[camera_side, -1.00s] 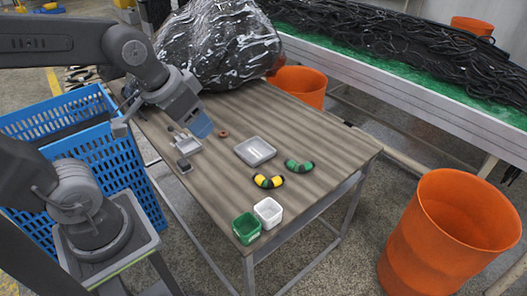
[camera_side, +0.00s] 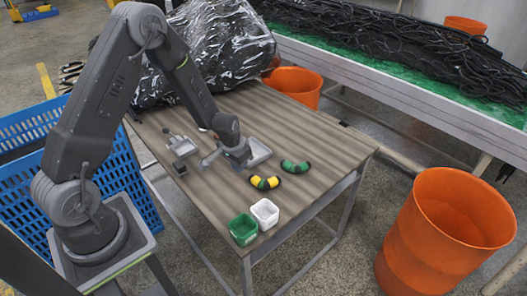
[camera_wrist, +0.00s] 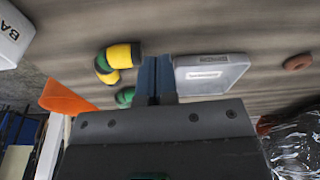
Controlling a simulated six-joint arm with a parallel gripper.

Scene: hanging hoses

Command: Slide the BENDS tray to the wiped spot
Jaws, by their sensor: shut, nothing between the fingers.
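The BENDS tray (camera_side: 262,150) is a shallow grey tray on the table, partly hidden by my gripper in the side view. The wrist view shows the tray (camera_wrist: 222,80) with a white label inside. My gripper (camera_wrist: 157,80) is shut and empty, its blue fingers beside the tray's edge, between it and the bends; I cannot tell if they touch. A yellow-and-black bend (camera_side: 265,183) and a green-and-black bend (camera_side: 295,167) lie apart from the tray. I cannot make out a wiped spot.
A white bin (camera_side: 265,212) and a green bin (camera_side: 243,229) stand at the table's front corner. A reddish ring (camera_wrist: 298,62) lies beyond the tray. A small dark block (camera_side: 184,173) lies at left. A shiny black bag (camera_side: 215,50) fills the back.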

